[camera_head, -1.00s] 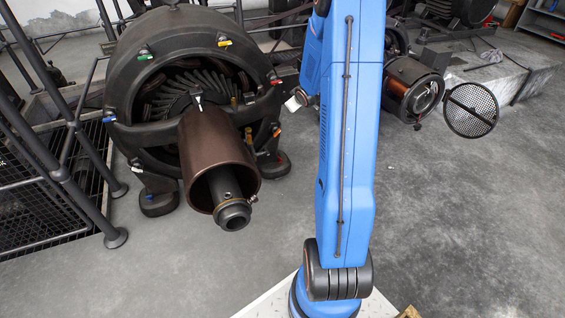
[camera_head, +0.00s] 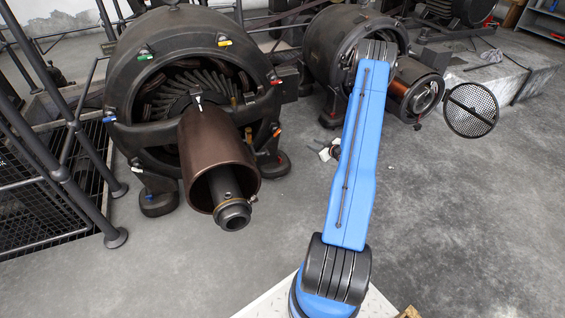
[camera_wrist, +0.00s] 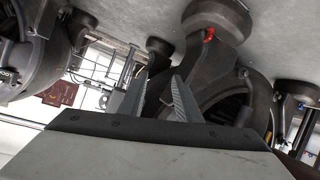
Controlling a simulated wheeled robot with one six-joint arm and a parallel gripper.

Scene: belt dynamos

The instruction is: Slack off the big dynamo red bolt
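The big dynamo (camera_head: 122,92) stands at the left in the head view, with a brown cylinder and shaft at its front. Coloured bolts ring its rim; a red bolt (camera_head: 274,81) is at the upper right. My gripper (camera_head: 328,152) shows small and partly hidden behind my blue arm, low and to the right of the big dynamo, apart from it. In the wrist view, the two ridged fingers of my gripper (camera_wrist: 161,78) stand apart with nothing between them. A red bolt (camera_wrist: 209,35) is above and right of the fingertips there; I cannot tell which one it is.
A smaller dynamo (camera_head: 325,48) with a copper-coloured drum (camera_head: 405,85) and a round mesh cover (camera_head: 470,108) stands behind my arm. Dark railings (camera_head: 68,150) line the left. The grey floor (camera_head: 460,220) is clear at the right.

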